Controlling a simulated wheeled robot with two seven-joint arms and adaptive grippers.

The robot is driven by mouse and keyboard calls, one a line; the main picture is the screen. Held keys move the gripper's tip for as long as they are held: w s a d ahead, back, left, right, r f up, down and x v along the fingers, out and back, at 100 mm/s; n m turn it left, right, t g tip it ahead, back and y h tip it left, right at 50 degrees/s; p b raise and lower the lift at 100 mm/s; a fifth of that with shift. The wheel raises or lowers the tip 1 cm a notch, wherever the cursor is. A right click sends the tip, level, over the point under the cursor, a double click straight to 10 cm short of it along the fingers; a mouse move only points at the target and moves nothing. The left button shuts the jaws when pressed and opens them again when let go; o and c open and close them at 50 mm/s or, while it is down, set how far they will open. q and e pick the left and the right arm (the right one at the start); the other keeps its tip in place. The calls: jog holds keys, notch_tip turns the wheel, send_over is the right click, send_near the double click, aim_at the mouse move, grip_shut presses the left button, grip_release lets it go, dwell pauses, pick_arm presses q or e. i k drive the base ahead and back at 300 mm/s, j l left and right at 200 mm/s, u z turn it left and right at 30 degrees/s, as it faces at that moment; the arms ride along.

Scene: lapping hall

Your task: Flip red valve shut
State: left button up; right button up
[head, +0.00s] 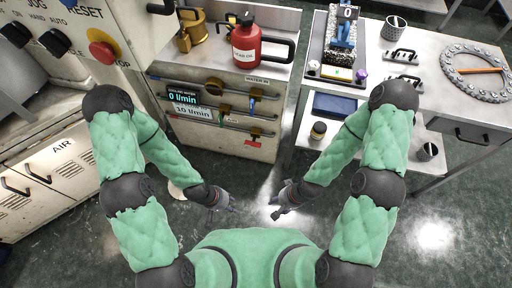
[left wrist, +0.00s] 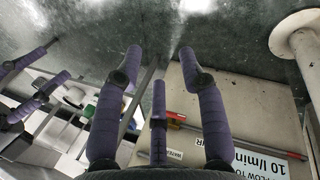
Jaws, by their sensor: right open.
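A small red valve handle (head: 252,143) sits low on the front of the cream cabinet, below a brass valve body (head: 257,131) on the lowest pipe. It appears to hang below the pipe, but its exact angle is too small to tell. My left gripper (head: 222,207) is in front of the cabinet, lower left of the handle and apart from it. Its fingers (left wrist: 160,58) are spread and empty in the left wrist view. My right gripper (head: 278,205) is open and empty, lower right of the handle.
Above are a blue-handled valve (head: 252,104) and a brass valve (head: 214,86) on other pipes, beside flow labels (head: 185,97). A red oil can (head: 247,46) stands on the cabinet top. A metal workbench (head: 425,105) is at right. The floor between my grippers is clear.

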aim_at(252, 143)
jog(key=l+u, duration=0.7)
jog(key=i+l, duration=0.4)
jog(key=l, duration=0.15)
